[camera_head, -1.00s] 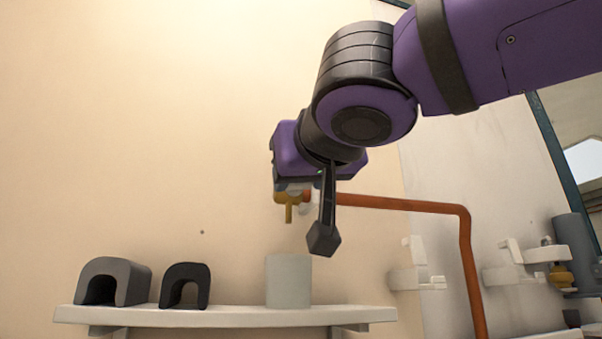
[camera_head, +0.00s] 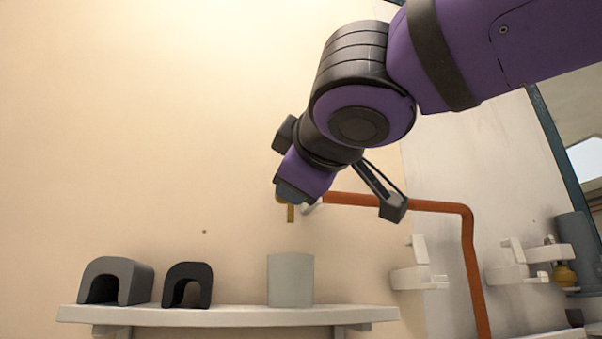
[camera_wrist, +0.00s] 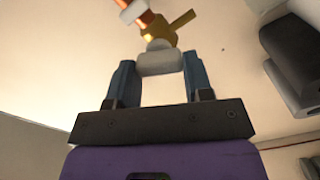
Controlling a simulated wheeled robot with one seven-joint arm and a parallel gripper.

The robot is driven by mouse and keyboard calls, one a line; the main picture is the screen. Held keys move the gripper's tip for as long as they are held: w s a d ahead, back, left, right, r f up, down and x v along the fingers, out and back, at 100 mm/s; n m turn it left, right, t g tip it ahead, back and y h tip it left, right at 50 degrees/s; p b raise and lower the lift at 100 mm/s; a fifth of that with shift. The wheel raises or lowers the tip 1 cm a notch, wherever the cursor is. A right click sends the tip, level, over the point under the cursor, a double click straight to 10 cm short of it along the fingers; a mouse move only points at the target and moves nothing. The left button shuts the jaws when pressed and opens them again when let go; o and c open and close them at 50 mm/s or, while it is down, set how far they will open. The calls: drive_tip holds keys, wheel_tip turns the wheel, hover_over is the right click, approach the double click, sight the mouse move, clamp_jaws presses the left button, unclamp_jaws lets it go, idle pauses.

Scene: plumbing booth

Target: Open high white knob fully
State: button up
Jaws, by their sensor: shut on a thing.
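The white knob (camera_wrist: 160,62) shows in the wrist view as a pale, rounded block on the end of a brass tap (camera_wrist: 161,32). My gripper (camera_wrist: 160,72) has its two blue-grey fingers on either side of the knob and is shut on it. In the head view my gripper (camera_head: 291,192) is up against the wall above the shelf and hides the knob. Only the brass spout (camera_head: 291,212) shows below it, pointing down. How far the knob is turned cannot be told.
An orange-brown pipe (camera_head: 410,204) runs right from the tap, then down. Below is a white shelf (camera_head: 220,317) with two dark arch-shaped blocks (camera_head: 117,280) (camera_head: 188,285) and a grey cylinder (camera_head: 290,280). White brackets (camera_head: 418,275) stand at right. The wall at left is clear.

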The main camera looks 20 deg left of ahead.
drive_tip(key=n, duration=0.5)
drive_tip(key=shift+f, duration=0.15)
drive_tip(key=shift+n, duration=0.3)
idle(0.3)
drive_tip(key=o, duration=0.9)
drive_tip(key=shift+s, duration=0.1)
drive_tip(key=v, duration=1)
drive_tip(key=shift+s+d, duration=0.2)
drive_tip(key=shift+d, duration=0.1)
